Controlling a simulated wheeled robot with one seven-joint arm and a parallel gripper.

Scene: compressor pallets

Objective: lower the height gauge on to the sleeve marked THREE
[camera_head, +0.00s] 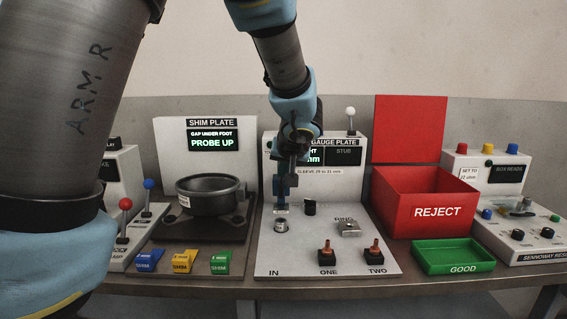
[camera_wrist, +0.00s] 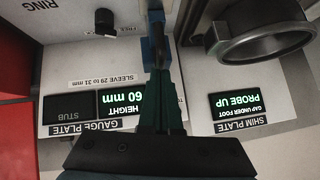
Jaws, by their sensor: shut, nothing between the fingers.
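The gauge plate (camera_head: 260,262) is a pale station with a screen at its back reading HEIGHT 60 mm (camera_wrist: 122,100). A blue upright part (camera_head: 281,188), which looks like the height gauge, hangs above a silver cylinder (camera_head: 281,226) near the mark IN. The blue part shows in the wrist view (camera_wrist: 156,30) at my fingertips. My gripper (camera_wrist: 159,72) is shut and empty, pointing down beside or against it; contact cannot be told. I can read no mark THREE.
A black knob (camera_head: 309,208) and a metal piece at RING (camera_head: 348,228) are close right of the gauge. The shim plate's round pan (camera_head: 208,196) is left. A red REJECT bin (camera_head: 425,211) and green GOOD tray (camera_head: 455,257) are right.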

